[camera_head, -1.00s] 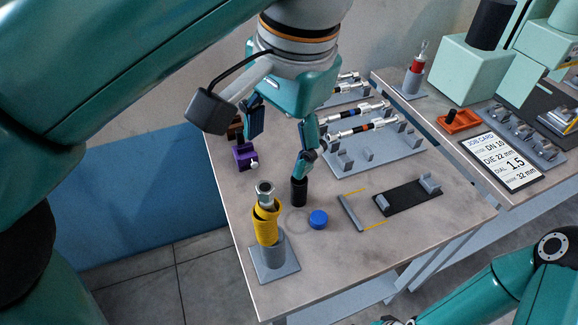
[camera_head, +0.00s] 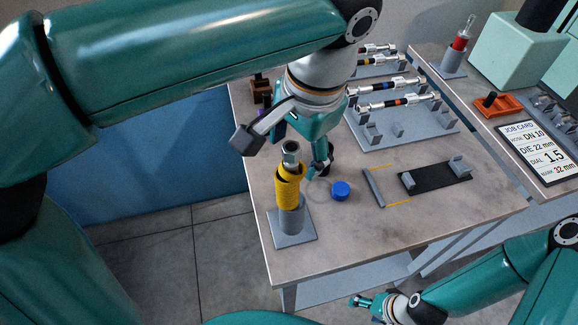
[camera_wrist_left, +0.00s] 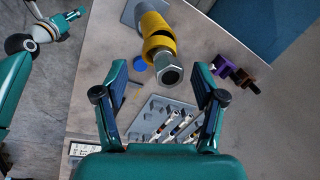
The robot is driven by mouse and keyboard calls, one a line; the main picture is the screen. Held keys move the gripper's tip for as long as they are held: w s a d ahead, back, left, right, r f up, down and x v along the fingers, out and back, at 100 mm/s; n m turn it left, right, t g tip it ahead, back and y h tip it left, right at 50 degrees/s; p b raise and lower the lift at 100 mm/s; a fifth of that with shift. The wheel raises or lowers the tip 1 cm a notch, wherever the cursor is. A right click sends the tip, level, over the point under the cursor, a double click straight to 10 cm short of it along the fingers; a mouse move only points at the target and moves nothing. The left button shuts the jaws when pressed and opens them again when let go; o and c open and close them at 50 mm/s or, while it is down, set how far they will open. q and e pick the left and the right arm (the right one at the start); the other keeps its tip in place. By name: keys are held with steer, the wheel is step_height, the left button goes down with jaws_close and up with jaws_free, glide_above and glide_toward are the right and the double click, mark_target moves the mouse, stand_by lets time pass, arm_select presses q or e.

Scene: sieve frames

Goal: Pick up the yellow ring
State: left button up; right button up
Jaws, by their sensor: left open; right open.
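The yellow ring (camera_head: 288,172) sits tilted around the upper part of an upright piece, just below its grey metal hex end (camera_head: 290,150). Yellow also covers the part below; I cannot tell whether it is one piece. It stands in a grey holder (camera_head: 291,221) near the table's left edge. In the left wrist view the ring (camera_wrist_left: 158,44) lies beyond the hex end. My left gripper (camera_head: 318,162) is open, just behind the piece, partly hidden; in its wrist view the fingers (camera_wrist_left: 160,74) are spread on either side of the hex end. My right gripper (camera_head: 372,302) is open and empty, low at front.
A blue cap (camera_head: 341,191) lies right of the holder. A grey bracket with yellow rods (camera_head: 374,188) and a black fixture (camera_head: 435,178) stand further right. A rack (camera_head: 415,125) with several metal parts is behind. A purple block (camera_wrist_left: 221,66) shows in the wrist view.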

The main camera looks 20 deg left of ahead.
arm_select(q)
steer(key=f, duration=0.3)
steer(key=shift+a+f, duration=0.25)
steer(key=shift+a, duration=0.05)
steer(key=shift+f, duration=0.55)
steer(key=c, duration=0.8)
